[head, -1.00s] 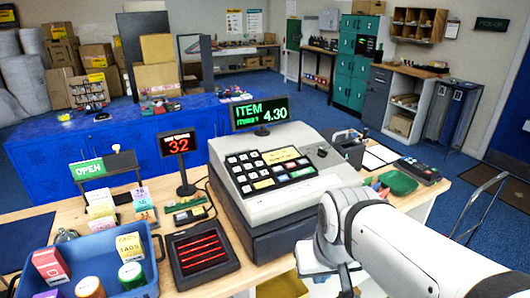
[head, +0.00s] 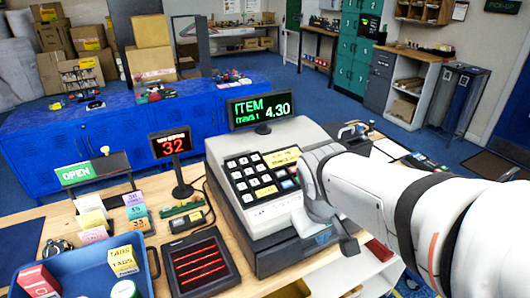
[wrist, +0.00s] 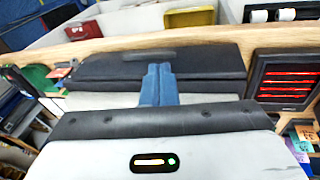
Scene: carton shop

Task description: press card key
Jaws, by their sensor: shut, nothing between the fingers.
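The grey cash register (head: 228,145) stands on the wooden counter with its sloped block of black, white and yellow keys (head: 250,180) facing me. The key labels are too small to read, so I cannot tell which is the card key. My arm hides the right side of the keys. My gripper (head: 322,238) is over the register's front right part, and its fingers are shut and empty. In the wrist view the blue-grey fingers of my gripper (wrist: 158,72) are together in front of the register's dark drawer front (wrist: 205,60). Contact cannot be told.
A lit display (head: 260,111) reads ITEM 4.30. A small sign (head: 171,146) showing 32 and a dark pad with red lines (head: 200,263) stand left of the register. A blue tray (head: 75,277) with small boxes is at the front left. Blue cabinets stand behind.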

